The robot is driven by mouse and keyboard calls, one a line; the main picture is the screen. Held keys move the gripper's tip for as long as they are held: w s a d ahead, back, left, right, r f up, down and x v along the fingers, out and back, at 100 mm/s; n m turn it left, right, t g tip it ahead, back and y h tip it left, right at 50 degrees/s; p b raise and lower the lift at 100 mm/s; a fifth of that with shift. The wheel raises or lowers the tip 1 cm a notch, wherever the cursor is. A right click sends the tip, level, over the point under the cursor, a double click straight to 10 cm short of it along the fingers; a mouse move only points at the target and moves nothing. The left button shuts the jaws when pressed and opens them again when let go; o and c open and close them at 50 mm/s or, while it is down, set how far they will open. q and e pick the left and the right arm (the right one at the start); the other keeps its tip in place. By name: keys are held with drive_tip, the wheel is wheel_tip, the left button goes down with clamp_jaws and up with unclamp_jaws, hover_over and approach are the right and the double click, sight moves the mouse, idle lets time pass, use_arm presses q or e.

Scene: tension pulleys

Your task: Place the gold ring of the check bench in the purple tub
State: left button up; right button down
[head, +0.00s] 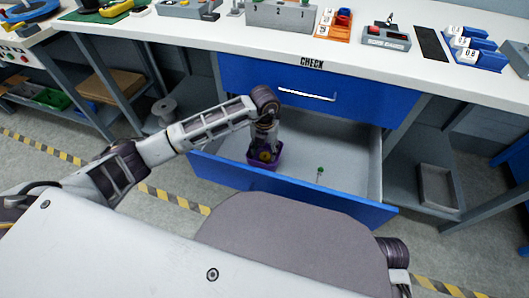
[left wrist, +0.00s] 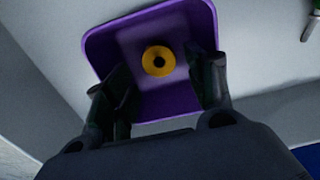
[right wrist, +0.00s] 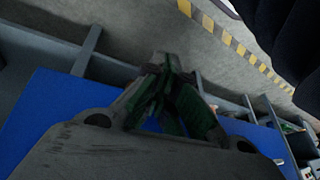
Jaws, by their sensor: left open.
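The purple tub (head: 252,161) stands inside the open drawer of the check bench, toward the drawer's left side. The gold ring (left wrist: 158,61) lies flat on the tub floor, and the tub (left wrist: 97,48) surrounds it in the left wrist view. My left gripper (head: 264,147) points down over the tub. In the left wrist view its fingers (left wrist: 165,90) are spread apart, with the ring beyond them and nothing held. My right gripper (right wrist: 175,85) shows in the right wrist view, away from the tub, its fingertips close together; whether they are fully shut is unclear.
The blue-fronted drawer (head: 300,190) is pulled out below the bench top (head: 250,38). A small green-topped item (head: 320,171) lies in the drawer right of the tub. A grey tray (head: 438,187) sits on the right shelf. The drawer's right part is mostly clear.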

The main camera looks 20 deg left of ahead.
use_arm(q)
wheel_tip(320, 180, up, 9)
drive_tip(key=p, duration=0.2)
use_arm(e)
drive_tip(key=shift+s+d+r+g+h, duration=0.25)
drive_tip(key=shift+d+r, duration=0.2)
drive_tip(key=shift+r, duration=0.4)
drive_tip(key=shift+s+d+r+g+h, duration=0.15)
drive_tip(key=shift+s+d+r+g, duration=0.2)
drive_tip(key=shift+r, duration=0.45)
